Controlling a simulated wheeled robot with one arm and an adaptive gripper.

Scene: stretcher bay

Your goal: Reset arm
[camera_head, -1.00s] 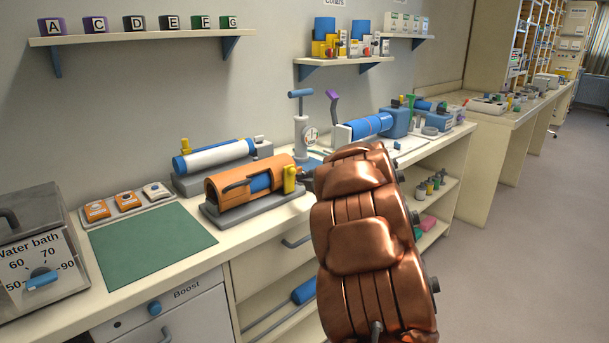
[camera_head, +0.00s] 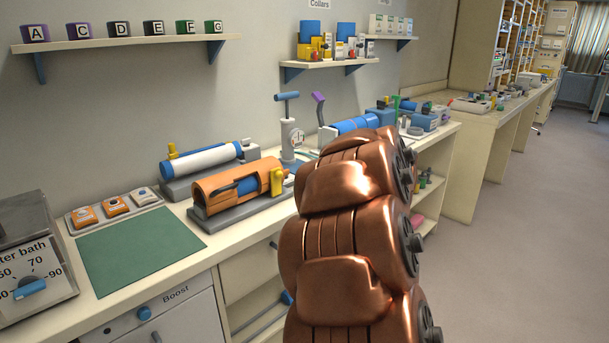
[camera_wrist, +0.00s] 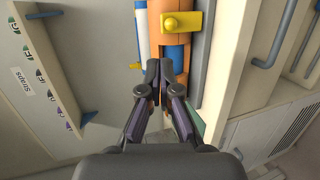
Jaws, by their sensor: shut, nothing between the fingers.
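My copper-coloured arm (camera_head: 345,230) rises from the lower right of the head view, in front of the bench. My gripper (camera_wrist: 166,70) shows in the wrist view, its dark fingers together and empty. In that view its tips overlap the orange cradle with a blue cylinder (camera_wrist: 176,55) and a yellow latch (camera_wrist: 182,23); I cannot tell whether they touch it. In the head view the gripper is hidden behind my arm. The orange cradle (camera_head: 215,192) sits on a grey base on the bench.
On the bench (camera_head: 215,243) are a white-and-blue cylinder (camera_head: 205,158), a green mat (camera_head: 140,248), a button tray (camera_head: 112,212) and a water bath (camera_head: 30,255). A gauge pump (camera_head: 290,135) stands behind. Shelves hang on the wall. Open floor (camera_head: 510,250) lies right.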

